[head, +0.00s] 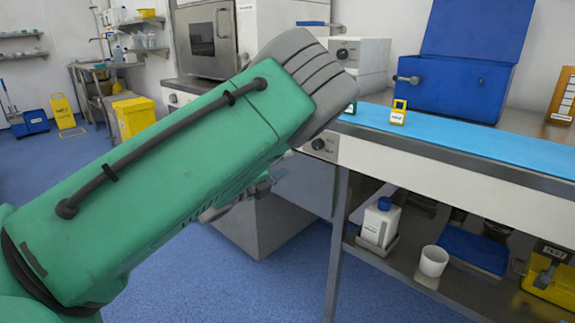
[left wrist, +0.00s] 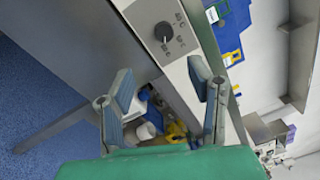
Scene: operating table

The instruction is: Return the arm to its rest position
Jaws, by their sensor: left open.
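My left arm, a green link with a grey end and a black cable, fills the left and middle of the head view. My left gripper (head: 238,200) is mostly hidden behind this link; only bits of it show below the link, beside the table's left end. In the left wrist view my left gripper (left wrist: 160,88) has its two grey-blue fingers spread apart with nothing between them. Beyond the fingers are a panel with a dark knob (left wrist: 164,32) and the items under the table. My right gripper is in neither view.
Blue floor is clear at the front.

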